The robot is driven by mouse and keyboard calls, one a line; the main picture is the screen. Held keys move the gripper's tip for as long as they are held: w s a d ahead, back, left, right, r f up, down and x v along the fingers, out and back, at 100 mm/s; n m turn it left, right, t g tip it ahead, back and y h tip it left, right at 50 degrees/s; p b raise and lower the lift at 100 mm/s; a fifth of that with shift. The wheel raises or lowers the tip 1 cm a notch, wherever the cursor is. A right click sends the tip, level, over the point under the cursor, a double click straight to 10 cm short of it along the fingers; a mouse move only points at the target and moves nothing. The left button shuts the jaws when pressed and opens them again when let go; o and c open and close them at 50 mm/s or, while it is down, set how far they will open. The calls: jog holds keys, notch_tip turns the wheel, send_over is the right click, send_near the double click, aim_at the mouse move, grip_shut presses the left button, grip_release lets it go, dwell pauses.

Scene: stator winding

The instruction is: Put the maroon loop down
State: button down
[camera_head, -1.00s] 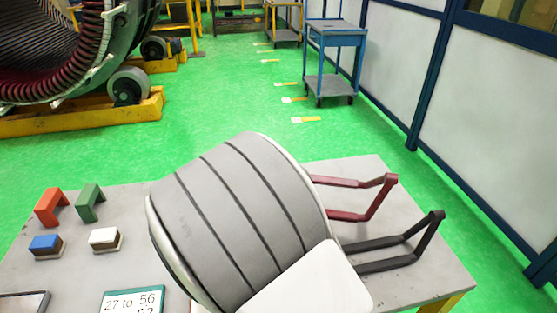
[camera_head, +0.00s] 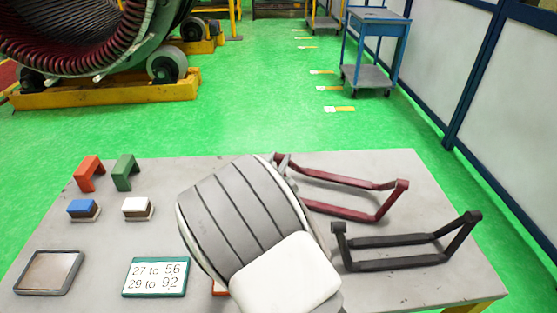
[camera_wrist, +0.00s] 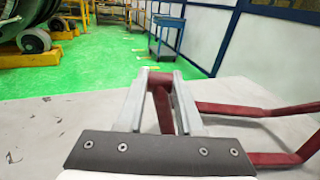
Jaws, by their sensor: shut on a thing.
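The maroon loop (camera_head: 350,213) is a long flat frame with a raised end at its right. In the head view it lies low over the right half of the table (camera_head: 400,300). Whether it touches the table is hard to tell. My gripper (camera_wrist: 162,78) is shut on the loop's near end, which stands between the two fingers in the wrist view. The rest of the loop (camera_wrist: 270,158) extends to the right there. In the head view my grey arm covers most of my gripper and the loop's left end.
A black loop (camera_head: 400,240) lies in front of the maroon one. Red (camera_head: 88,172) and green (camera_head: 125,170) brackets, blue (camera_head: 82,208) and white (camera_head: 138,207) blocks, a tray (camera_head: 48,272) and a number card (camera_head: 157,277) are on the left.

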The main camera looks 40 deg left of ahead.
jog(key=c, duration=0.6)
grip_release()
jog(key=shift+f, duration=0.1)
jog(key=shift+o, duration=0.2)
jog(key=shift+s, duration=0.25)
jog(key=p+v, duration=0.1)
jog(key=v, duration=1)
jog(key=shift+s+d, duration=0.15)
jog(key=shift+s, duration=0.1)
